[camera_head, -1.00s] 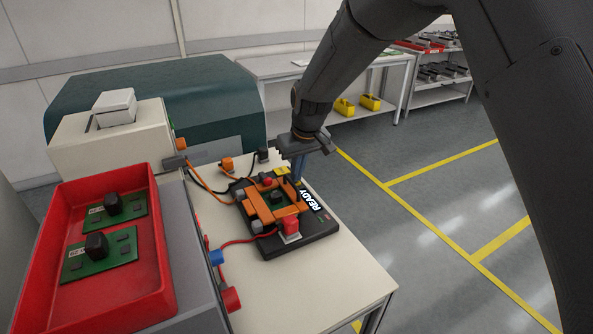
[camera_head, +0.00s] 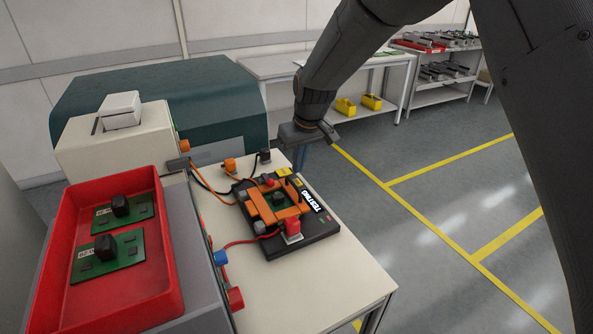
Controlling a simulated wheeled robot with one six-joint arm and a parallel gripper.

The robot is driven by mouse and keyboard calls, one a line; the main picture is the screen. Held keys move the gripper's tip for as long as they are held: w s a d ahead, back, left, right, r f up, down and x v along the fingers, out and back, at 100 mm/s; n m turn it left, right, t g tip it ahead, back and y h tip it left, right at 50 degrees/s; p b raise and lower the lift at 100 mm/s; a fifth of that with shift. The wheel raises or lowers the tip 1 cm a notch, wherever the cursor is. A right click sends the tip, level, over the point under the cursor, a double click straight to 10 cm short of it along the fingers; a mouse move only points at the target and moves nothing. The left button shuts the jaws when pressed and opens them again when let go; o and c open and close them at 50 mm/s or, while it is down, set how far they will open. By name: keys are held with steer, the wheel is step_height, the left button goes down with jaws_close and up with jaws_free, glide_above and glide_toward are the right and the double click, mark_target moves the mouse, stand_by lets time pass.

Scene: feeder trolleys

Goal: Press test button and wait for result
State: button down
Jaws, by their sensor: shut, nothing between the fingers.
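The black test fixture (camera_head: 322,228) stands on the pale bench. Its display (camera_head: 311,201) reads "TESTING". A green board with a dark block (camera_head: 278,198) sits inside the fixture's orange frame (camera_head: 265,208). A red knob (camera_head: 269,183) is at the frame's far side, and a red block (camera_head: 292,228) is at its near side. A yellow part (camera_head: 283,171) is at the far edge; I cannot tell which part is the test button. My gripper (camera_head: 300,160) is shut and empty, pointing down just beyond the fixture's far right corner. Its fingertips are partly hidden by its body.
A red tray (camera_head: 172,272) with two green boards stands at the left, beside a cream box (camera_head: 95,150). Orange, black and red cables cross the bench (camera_head: 345,275). A dark green machine (camera_head: 170,100) stands behind. Shelves (camera_head: 440,85) are far right; the floor between is clear.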

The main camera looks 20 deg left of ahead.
steer(key=b+v, duration=0.2)
steer(key=v, duration=0.7)
steer(key=shift+r+b, duration=0.25)
steer(key=shift+b, duration=0.05)
steer(key=shift+w+d, duration=0.15)
steer(key=s+d+f+m+h, duration=0.1)
steer(key=s+d+f+m, duration=0.15)
steer(key=d, duration=0.95)
steer(key=s+d+f+m, duration=0.2)
steer(key=d+f, duration=0.1)
steer(key=d, duration=0.9)
steer(key=s+d+f+m+h, duration=0.1)
steer(key=s+d+f+m, duration=0.15)
steer(key=d, duration=0.95)
steer(key=s+d+f+m+g, duration=0.1)
steer(key=s+d+f+m, duration=0.2)
steer(key=s+d, duration=0.7)
steer(key=shift+s+f+h, duration=0.2)
steer(key=shift+s+h, duration=0.1)
steer(key=shift+s, duration=0.3)
steer(key=shift+d, duration=0.1)
